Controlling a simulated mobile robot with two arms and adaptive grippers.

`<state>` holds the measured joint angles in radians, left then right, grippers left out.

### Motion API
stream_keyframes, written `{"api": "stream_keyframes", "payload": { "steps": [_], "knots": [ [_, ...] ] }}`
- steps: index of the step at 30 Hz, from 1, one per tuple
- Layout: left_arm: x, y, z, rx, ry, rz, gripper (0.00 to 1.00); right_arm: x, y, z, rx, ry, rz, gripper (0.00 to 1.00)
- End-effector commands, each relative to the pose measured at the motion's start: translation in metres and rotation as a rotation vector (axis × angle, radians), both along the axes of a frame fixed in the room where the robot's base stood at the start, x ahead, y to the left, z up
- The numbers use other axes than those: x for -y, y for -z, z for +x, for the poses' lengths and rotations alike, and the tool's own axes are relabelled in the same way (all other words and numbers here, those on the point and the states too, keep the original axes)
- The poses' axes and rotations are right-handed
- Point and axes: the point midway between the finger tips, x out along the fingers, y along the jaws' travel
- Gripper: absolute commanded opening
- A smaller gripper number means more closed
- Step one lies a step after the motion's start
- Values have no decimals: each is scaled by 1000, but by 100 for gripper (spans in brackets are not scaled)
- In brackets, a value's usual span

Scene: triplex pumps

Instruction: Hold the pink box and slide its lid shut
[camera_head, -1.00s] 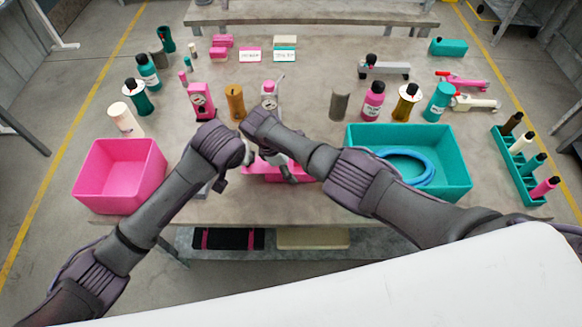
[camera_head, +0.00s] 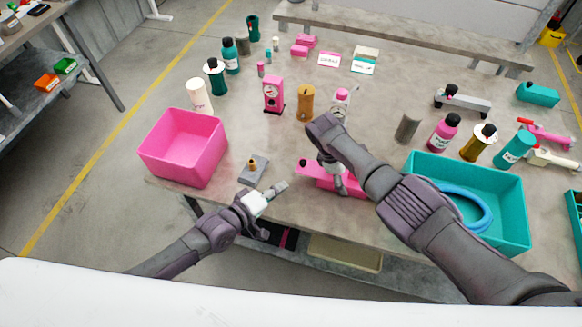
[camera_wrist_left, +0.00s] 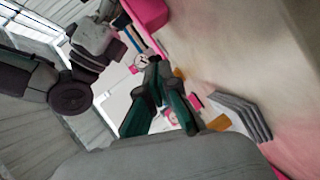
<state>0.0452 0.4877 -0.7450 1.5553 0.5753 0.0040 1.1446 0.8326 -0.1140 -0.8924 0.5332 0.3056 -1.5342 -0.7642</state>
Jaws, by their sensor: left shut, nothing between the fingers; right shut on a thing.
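The pink box (camera_head: 316,178) lies low and long on the table near its front edge, with a dark round knob at its left end. My right gripper (camera_head: 341,186) comes down over its middle and is shut on the box, hiding part of it. I cannot tell how far the lid is slid. My left gripper (camera_head: 284,186) is shut and empty, just left of the box at the table's front edge, apart from it. In the left wrist view, the dark green fingers (camera_wrist_left: 158,75) show, tilted and hard to read.
A grey block with a brass-coloured piece (camera_head: 254,170) stands just behind my left gripper. A pink bin (camera_head: 183,150) is to the left, a teal bin (camera_head: 510,200) with a blue hose to the right. Bottles and a pink gauge stand (camera_head: 273,95) are farther back.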

Motion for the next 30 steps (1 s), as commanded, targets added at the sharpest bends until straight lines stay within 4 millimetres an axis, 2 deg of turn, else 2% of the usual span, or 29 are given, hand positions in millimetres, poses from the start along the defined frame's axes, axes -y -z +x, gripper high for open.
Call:
{"api": "stream_keyframes", "payload": {
  "steps": [1,6,12,17,27,30],
  "knots": [
    [-13,3,-7,6,-37,-51,0,0,0,0,0,0,0,19],
    [-45,-1,-19,53,-131,-191,0,0,0,0,0,0,0,19],
    [-61,-5,-22,82,-176,-257,0,0,0,0,0,0,0,19],
    [-53,-5,-7,86,-180,-264,0,0,0,0,0,0,0,19],
    [-16,0,55,87,-178,-261,0,0,0,0,0,0,0,19],
    [-3,3,65,82,-177,-263,0,0,0,0,0,0,0,19]
  ]
}}
